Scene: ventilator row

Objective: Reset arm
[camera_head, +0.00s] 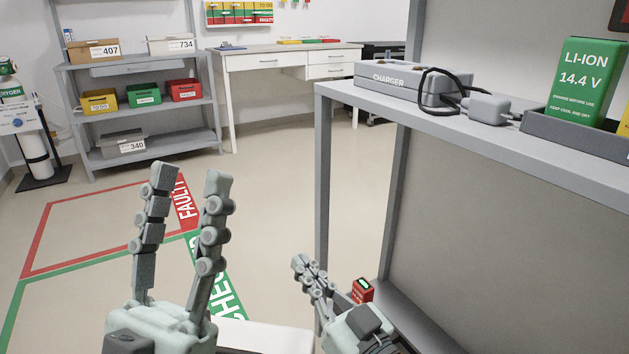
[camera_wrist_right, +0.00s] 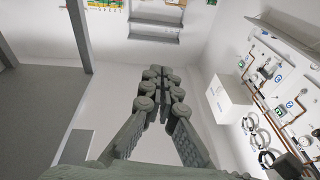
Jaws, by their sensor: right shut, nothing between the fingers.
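My left gripper (camera_head: 190,175) points up in the lower left of the head view. Its two fingers stand apart with nothing between them. My right gripper (camera_head: 300,262) is lower and further right in the head view, beside the grey shelf unit's post. Its fingers are together and hold nothing. In the right wrist view the fingers of the right gripper (camera_wrist_right: 160,72) meet at their tips, with no object between them.
A grey shelf unit (camera_head: 322,180) stands close at right, bearing a charger (camera_head: 385,82) and a green battery (camera_head: 585,80). A small red item (camera_head: 362,290) sits low beside my right gripper. Storage shelves (camera_head: 140,75) and a white desk (camera_head: 270,60) stand behind open floor (camera_head: 265,180).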

